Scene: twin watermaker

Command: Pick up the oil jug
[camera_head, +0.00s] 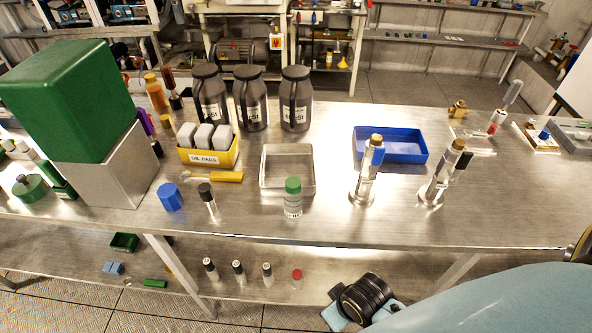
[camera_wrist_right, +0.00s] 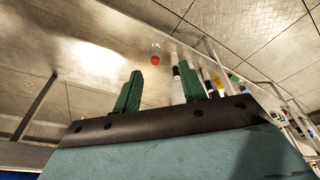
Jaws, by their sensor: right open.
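Three dark grey jugs with black lids and white labels stand upright at the back of the bench: a left one (camera_head: 210,97), a middle one (camera_head: 250,100) and a right one (camera_head: 295,99). The label print is too small to read fully, so I cannot tell which is the oil jug. My right gripper (camera_wrist_right: 163,82) shows in the right wrist view, its two green fingers apart with nothing held between them. It is away from the jugs; in the head view my right arm is low at the front right. My left gripper is out of view.
A green block (camera_head: 60,95) is at left, a blue tray (camera_head: 405,150) at right. Small bottles stand on the lower shelf (camera_head: 330,262).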

